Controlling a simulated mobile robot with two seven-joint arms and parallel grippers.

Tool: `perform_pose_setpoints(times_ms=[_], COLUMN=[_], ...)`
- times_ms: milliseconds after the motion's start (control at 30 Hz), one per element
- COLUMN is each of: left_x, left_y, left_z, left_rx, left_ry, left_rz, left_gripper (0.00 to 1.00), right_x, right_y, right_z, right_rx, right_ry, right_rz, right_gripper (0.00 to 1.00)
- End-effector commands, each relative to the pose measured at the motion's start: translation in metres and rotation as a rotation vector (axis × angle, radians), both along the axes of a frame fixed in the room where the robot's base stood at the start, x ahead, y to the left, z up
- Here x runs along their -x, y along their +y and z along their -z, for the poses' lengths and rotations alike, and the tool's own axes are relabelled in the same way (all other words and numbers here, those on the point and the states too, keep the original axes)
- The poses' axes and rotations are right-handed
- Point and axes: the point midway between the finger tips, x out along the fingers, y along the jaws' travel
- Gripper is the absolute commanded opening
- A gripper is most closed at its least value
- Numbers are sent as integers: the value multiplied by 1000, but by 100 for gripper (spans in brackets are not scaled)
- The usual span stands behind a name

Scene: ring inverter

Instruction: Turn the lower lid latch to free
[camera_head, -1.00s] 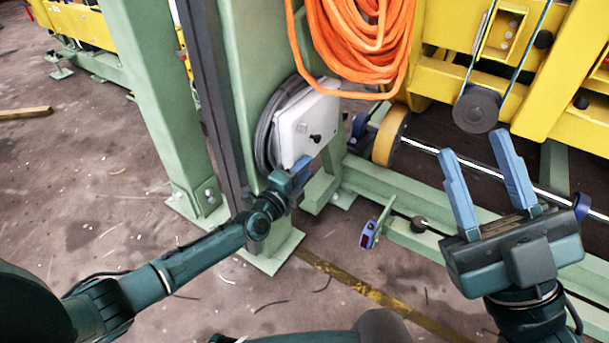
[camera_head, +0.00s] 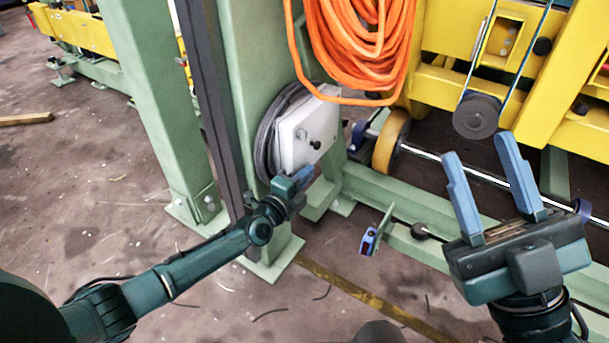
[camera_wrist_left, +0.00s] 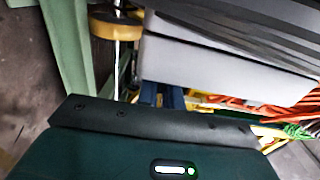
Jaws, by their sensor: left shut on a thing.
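A white box with a lid (camera_head: 308,128) is fixed to the green post, with a dark round knob on its face. My left gripper (camera_head: 304,173) is at the box's lower edge, its blue fingers shut at the place of the lower lid latch. The latch itself is hidden by the fingers. In the left wrist view the box's pale side (camera_wrist_left: 215,70) fills the upper middle, and my blue fingers (camera_wrist_left: 162,96) show just below it. My right gripper (camera_head: 480,152) is open and empty, well to the right of the box.
A black cable coil (camera_head: 264,140) sits behind the box. Orange hose loops (camera_head: 365,45) hang just above it. A yellow wheel (camera_head: 391,140) and a green floor beam (camera_head: 400,200) lie to the right. A small blue device (camera_head: 369,241) stands low in front.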

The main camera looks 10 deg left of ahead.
Motion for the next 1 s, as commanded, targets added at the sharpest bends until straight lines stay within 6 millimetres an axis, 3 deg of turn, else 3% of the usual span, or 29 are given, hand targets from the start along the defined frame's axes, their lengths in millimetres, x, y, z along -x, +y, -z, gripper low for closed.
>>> perform_pose_setpoints(times_ms=[133,500,1000], left_x=[-1,-2,-3], left_y=[3,5,6], left_z=[-4,-10,-1], left_rx=[-4,-53,-86], left_ry=[12,140,231], left_rz=[-7,-9,-11], left_gripper=[0,0,0], right_x=[-2,-2,4], right_y=[0,6,3], right_z=[-1,59,79], right_rx=[-5,-37,12], right_ry=[45,560,647], right_rz=[0,25,76], right_gripper=[36,36,36])
